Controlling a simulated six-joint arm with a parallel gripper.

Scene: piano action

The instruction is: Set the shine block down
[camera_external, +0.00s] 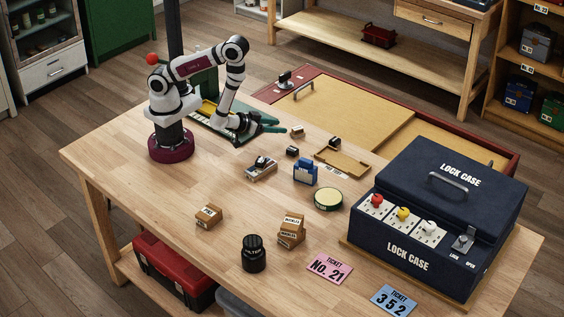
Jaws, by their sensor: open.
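My gripper (243,124) is low over the far side of the table, at the right end of a long green tray-like piece (207,116) with a yellow strip. Its jaws are open, though the fingers are small and dark here. I cannot tell for sure which object is the shine block. Small blocks lie to the right of my gripper: a tan-topped one (297,132) and a dark one (292,151). A green pointed part (272,129) shows just beside the gripper; I cannot tell whether they touch.
A shallow wooden tray (343,163), metal box (261,169), blue container (305,172) and round green tin (328,199) stand mid-table. A navy lock case (430,218) fills the right end. Small cartons (208,216), a black jar (254,254) and tickets (329,267) lie nearer the front.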

